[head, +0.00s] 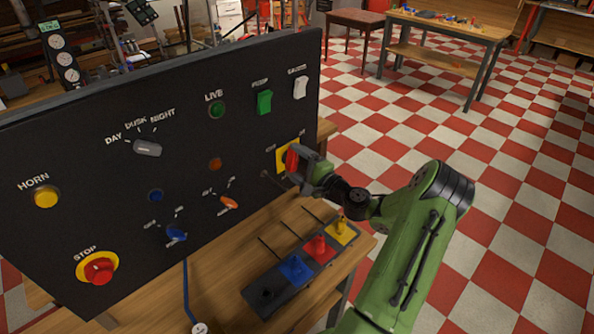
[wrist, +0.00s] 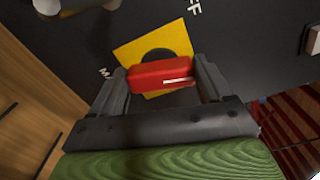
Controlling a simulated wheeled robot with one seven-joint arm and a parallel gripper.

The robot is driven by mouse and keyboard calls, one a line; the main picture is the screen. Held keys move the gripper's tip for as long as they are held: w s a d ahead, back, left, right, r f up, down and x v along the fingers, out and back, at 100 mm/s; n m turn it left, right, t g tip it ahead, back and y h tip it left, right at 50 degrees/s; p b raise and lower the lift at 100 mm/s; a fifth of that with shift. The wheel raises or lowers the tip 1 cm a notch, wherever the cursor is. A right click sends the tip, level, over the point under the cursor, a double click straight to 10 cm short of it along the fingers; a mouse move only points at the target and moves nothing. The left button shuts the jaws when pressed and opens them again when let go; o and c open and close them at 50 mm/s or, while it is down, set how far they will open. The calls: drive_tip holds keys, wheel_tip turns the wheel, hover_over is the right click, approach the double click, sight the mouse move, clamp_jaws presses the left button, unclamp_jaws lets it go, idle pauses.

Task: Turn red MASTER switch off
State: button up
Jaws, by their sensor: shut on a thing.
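The red MASTER switch handle (wrist: 163,75) sits on a yellow square plate (wrist: 127,52) on the black panel. In the wrist view the handle lies between the two fingers of my gripper (wrist: 163,84), which is shut on it. A white mark shows on the handle. In the head view my gripper (head: 303,165) reaches the right part of the panel, and the red handle (head: 291,159) and yellow plate (head: 281,154) are partly hidden behind it. Part of the plate's lettering is covered too.
The black panel (head: 100,222) also carries a DAY/DUSK/NIGHT knob (head: 148,148), a green PUMP rocker (head: 264,101), a white rocker (head: 300,87), an orange lever (head: 229,204) and a red STOP button (head: 98,271). A box with coloured levers (head: 296,268) stands on the bench below.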

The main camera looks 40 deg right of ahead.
drive_tip(key=n+b, duration=0.3)
drive_tip(key=b, duration=0.1)
drive_tip(key=f+n+b, duration=0.1)
drive_tip(key=n+b, duration=0.2)
drive_tip(key=b, duration=0.1)
drive_tip(key=shift+n, duration=0.3)
drive_tip(key=n+b, duration=0.3)
drive_tip(key=b, duration=0.2)
drive_tip(key=shift+n, duration=0.3)
drive_tip(key=shift+n+b, duration=0.6)
drive_tip(key=shift+b, duration=0.15)
drive_tip(key=shift+r+n, duration=0.15)
drive_tip(key=shift+n, duration=0.15)
drive_tip(key=o, duration=1)
drive_tip(key=shift+s, duration=0.1)
drive_tip(key=s, duration=1.5)
drive_tip(key=shift+s+d, duration=0.25)
drive_tip(key=shift+s, duration=0.1)
